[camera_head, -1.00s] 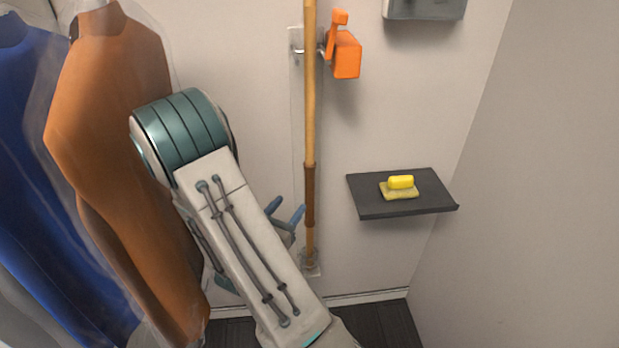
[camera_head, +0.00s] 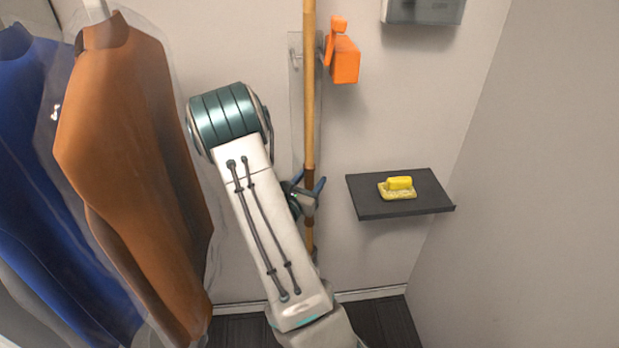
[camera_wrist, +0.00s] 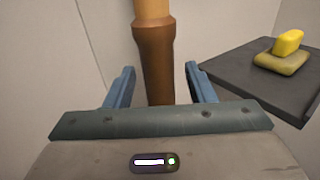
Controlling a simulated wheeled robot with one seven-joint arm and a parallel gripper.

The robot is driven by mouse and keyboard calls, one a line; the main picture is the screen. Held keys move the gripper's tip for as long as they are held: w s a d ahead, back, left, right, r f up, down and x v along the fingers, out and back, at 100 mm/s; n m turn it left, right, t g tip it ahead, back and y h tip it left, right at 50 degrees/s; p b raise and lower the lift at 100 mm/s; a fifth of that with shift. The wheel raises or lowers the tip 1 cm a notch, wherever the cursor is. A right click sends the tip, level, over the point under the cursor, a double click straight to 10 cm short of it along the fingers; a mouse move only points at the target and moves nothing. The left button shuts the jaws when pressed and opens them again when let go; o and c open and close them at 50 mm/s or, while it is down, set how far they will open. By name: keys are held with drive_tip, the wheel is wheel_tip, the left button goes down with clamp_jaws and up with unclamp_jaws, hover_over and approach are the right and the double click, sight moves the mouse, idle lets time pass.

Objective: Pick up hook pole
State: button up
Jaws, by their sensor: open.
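The hook pole (camera_head: 309,95) is a light wooden pole with a brown grip section, upright against the wall bracket in the head view. Its top is out of frame. In the wrist view the pole's brown grip (camera_wrist: 154,60) stands between the two blue fingers of my gripper (camera_wrist: 158,85). My gripper (camera_head: 305,190) is open around the grip, with visible gaps on both sides. My arm hides part of the wall and floor left of the pole's lower end.
An orange holder or device (camera_head: 344,58) is on the wall right of the pole. A dark shelf (camera_head: 425,200) with a yellow block on a sponge-like pad (camera_head: 398,188) sticks out lower right. Covered garments, one orange-brown (camera_head: 125,140) and one blue (camera_head: 35,150), hang at left. A grey box (camera_head: 425,10) is at the top.

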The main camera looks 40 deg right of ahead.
clamp_jaws()
drive_tip(key=shift+r, duration=0.15)
